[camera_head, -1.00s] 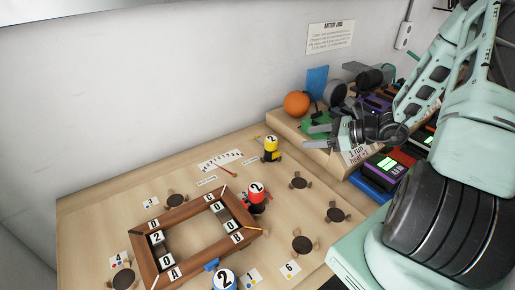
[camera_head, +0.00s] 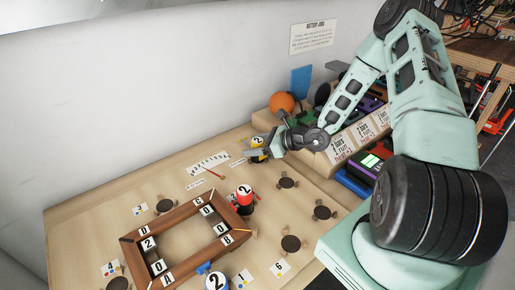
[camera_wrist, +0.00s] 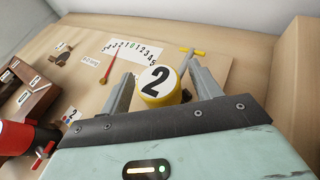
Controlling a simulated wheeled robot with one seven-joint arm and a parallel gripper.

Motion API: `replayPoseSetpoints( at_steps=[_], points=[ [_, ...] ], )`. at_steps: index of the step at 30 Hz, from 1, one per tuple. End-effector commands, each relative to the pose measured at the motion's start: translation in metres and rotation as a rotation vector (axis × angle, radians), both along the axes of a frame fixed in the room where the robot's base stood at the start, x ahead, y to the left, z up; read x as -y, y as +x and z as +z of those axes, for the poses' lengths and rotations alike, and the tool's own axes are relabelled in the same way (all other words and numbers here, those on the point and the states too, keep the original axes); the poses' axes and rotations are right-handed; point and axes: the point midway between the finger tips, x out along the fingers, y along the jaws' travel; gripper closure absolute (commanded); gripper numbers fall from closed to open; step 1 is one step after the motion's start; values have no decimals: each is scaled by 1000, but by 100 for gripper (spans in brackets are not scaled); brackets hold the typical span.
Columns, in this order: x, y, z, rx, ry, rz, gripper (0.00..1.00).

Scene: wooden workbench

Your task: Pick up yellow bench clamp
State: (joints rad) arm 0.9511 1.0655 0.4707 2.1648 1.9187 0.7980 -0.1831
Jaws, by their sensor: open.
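The yellow bench clamp (camera_head: 257,143) stands near the back of the workbench, partly hidden behind my gripper in the head view.
A red clamp (camera_head: 244,194) and a blue clamp (camera_head: 215,282) stand by the wooden frame (camera_head: 180,222). A printed number scale (camera_head: 208,163) with a red pointer lies left of the yellow clamp. A raised shelf with an orange ball (camera_head: 281,103) and chargers borders the right.

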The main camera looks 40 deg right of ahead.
Motion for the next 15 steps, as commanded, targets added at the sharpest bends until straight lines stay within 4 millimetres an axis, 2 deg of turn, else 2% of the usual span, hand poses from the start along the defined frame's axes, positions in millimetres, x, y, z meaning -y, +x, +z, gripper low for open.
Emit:
replayPoseSetpoints(
  at_steps=[3, 10, 11, 15],
  points=[
    [-6, 8, -4, 0, -1, 0, 37],
    [-6, 9, -5, -1, -2, -1, 37],
    [-6, 9, -5, -1, -2, -1, 40],
    [-6, 9, -5, 0, -2, -1, 79]
  ],
)
